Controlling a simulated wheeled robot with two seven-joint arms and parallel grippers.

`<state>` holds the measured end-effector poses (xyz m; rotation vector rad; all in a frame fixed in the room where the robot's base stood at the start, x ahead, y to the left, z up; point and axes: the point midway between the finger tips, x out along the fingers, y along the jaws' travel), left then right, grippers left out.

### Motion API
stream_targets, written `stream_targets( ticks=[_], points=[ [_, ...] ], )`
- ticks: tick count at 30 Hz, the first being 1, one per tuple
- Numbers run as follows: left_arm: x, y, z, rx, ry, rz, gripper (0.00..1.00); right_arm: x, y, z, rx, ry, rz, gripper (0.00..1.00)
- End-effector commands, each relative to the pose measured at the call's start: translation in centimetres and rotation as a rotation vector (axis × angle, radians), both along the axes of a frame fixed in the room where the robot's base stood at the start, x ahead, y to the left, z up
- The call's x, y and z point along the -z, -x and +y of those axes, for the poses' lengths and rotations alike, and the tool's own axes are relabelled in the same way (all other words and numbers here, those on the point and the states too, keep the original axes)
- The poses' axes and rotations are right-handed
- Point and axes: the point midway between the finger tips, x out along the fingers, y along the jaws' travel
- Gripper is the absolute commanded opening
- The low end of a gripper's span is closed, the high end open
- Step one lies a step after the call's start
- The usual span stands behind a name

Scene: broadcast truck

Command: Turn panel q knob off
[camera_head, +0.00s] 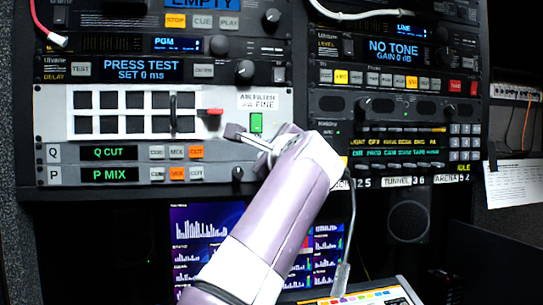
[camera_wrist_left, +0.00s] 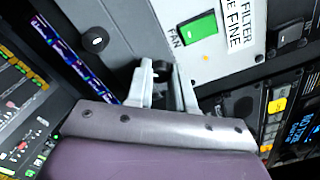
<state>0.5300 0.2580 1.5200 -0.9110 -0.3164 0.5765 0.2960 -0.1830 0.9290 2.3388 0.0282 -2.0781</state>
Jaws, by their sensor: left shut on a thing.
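The Q panel is a grey strip with a green "Q CUT" display (camera_head: 109,153) and a lit orange button at its right. Below it is the P panel with a "P MIX" display (camera_head: 109,174). My left gripper (camera_head: 255,139) is at the right end of these panels and hides the Q knob in the head view. In the left wrist view a dark round knob (camera_wrist_left: 161,70) sits between the fingers of my left gripper (camera_wrist_left: 165,85), which is shut on it. The P knob (camera_head: 238,173) is free and also shows in the wrist view (camera_wrist_left: 95,40). My right gripper is out of view.
A green fan switch (camera_head: 256,122) sits just above the gripper. A white block of dark square openings (camera_head: 137,124) with a red-tipped lever (camera_head: 210,112) is to the left. Monitors (camera_head: 206,235) are below. A cable (camera_head: 349,235) hangs beside my arm.

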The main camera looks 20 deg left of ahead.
Motion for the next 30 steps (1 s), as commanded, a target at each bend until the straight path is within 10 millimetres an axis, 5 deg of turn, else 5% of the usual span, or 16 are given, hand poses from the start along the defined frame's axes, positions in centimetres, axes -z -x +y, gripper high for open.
stream_targets(
  ticks=[19,20,22,30],
  points=[
    [0.17,-0.06,0.01,-0.001,0.04,-0.025,0.0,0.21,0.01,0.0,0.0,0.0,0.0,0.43],
    [0.17,-0.05,0.01,-0.001,0.04,-0.025,0.26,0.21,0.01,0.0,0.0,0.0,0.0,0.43],
    [0.16,-0.04,0.02,-0.001,0.04,-0.025,0.48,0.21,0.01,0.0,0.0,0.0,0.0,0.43],
    [0.04,0.01,0.01,-0.001,0.039,-0.028,0.48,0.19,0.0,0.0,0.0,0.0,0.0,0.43]
  ],
)
